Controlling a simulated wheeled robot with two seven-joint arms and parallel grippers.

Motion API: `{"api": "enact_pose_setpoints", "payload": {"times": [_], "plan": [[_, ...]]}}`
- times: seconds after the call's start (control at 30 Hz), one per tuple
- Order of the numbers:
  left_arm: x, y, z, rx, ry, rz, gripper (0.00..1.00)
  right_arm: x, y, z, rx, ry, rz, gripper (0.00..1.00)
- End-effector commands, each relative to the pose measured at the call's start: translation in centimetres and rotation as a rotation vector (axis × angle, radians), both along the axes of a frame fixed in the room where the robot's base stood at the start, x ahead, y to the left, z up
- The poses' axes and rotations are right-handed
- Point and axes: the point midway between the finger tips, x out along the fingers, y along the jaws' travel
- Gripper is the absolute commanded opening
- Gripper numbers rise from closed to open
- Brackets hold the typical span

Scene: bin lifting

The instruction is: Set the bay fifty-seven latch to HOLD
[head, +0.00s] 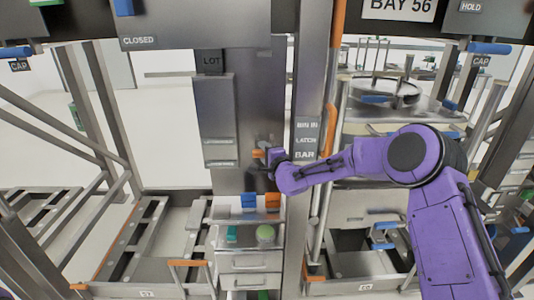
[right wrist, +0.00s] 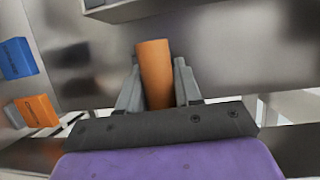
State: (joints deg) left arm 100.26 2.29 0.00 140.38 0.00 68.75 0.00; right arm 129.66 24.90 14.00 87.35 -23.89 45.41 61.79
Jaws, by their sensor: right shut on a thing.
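An orange handle (head: 258,153) sticks out from the grey metal post left of the label reading BIN IN, LATCH, BAR (head: 307,138). My right gripper (head: 267,160) is shut on it. In the right wrist view the orange handle (right wrist: 154,65) stands nearly upright between the two grey fingers of my right gripper (right wrist: 157,88). Its far end touches or nears a grey metal surface; I cannot tell which. A blue lever (head: 123,6) is partly cut off above the CLOSED label (head: 139,41). A HOLD label (head: 471,6) is at upper right, beside the BAY 56 sign (head: 402,8). My left gripper is out of view.
An upright post (head: 303,90) stands close to my right forearm. The left bay has open rails (head: 125,240).

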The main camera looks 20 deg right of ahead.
Motion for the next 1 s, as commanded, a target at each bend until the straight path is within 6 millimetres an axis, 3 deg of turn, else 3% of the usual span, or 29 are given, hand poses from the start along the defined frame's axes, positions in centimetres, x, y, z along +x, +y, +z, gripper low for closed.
{"api": "enact_pose_setpoints", "payload": {"times": [0.3, 0.9, 0.93, 1.0], "plan": [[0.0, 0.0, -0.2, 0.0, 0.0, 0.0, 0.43, 0.6, -0.4, 2.2, -0.002, -0.023, -0.005, 0.0], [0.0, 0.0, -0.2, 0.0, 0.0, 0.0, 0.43, 0.7, -0.5, 2.6, -0.003, -0.026, -0.006, 0.0], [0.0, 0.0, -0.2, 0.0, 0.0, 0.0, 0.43, 0.7, -0.5, 2.6, -0.003, -0.025, -0.006, 0.53], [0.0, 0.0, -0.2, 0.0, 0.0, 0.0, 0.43, 0.7, -0.5, 2.6, -0.003, -0.024, -0.005, 0.55]]}}
